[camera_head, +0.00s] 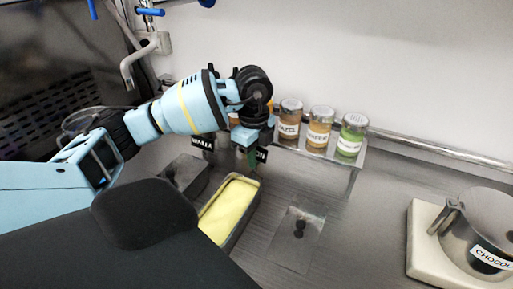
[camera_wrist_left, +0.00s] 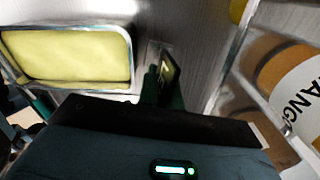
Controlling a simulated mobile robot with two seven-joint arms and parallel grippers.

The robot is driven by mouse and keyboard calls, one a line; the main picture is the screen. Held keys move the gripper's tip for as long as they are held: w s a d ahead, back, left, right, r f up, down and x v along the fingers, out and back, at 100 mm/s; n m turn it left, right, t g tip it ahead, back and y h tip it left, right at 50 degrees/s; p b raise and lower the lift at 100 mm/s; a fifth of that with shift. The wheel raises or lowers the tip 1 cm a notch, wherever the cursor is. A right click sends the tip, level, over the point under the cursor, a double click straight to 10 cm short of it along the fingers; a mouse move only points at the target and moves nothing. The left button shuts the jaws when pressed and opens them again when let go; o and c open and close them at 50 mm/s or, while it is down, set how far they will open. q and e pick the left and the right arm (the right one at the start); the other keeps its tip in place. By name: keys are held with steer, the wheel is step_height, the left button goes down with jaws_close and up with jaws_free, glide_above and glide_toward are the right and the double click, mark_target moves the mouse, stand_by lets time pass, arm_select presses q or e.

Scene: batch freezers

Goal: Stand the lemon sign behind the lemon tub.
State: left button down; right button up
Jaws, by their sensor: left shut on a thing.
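The lemon tub (camera_head: 243,217) is a long metal tub of pale yellow contents, below my left gripper in the head view. Its rim also shows at upper left in the left wrist view (camera_wrist_left: 132,62). My left gripper (camera_head: 252,152) is shut on a small black sign (camera_head: 262,155), of which only the white letters "ON" show. In the left wrist view the sign (camera_wrist_left: 168,72) stands edge-on between the green fingers (camera_wrist_left: 162,88), beside the tub's end. The sign is just behind the tub's far end; whether its foot touches the counter I cannot tell. My right gripper is out of view.
Labelled jars (camera_head: 319,128) stand on a raised metal shelf (camera_head: 340,164) close behind and right of the gripper. Another black sign (camera_head: 202,142) stands left, near a dark-knobbed lidded tub (camera_head: 190,180). A lid with a black knob (camera_head: 299,228) lies right. A chocolate pot (camera_head: 480,225) stands far right.

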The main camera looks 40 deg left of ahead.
arm_select(q)
steer(key=shift+f, duration=1.35)
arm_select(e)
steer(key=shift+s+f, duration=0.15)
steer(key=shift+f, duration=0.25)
arm_select(q)
steer(key=c, duration=0.9)
jaws_free()
steer(key=shift+c, duration=0.2)
steer(key=shift+r, duration=0.1)
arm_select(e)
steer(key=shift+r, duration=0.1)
arm_select(q)
steer(key=shift+r+p, duration=1.95)
steer(key=shift+r, duration=2.45)
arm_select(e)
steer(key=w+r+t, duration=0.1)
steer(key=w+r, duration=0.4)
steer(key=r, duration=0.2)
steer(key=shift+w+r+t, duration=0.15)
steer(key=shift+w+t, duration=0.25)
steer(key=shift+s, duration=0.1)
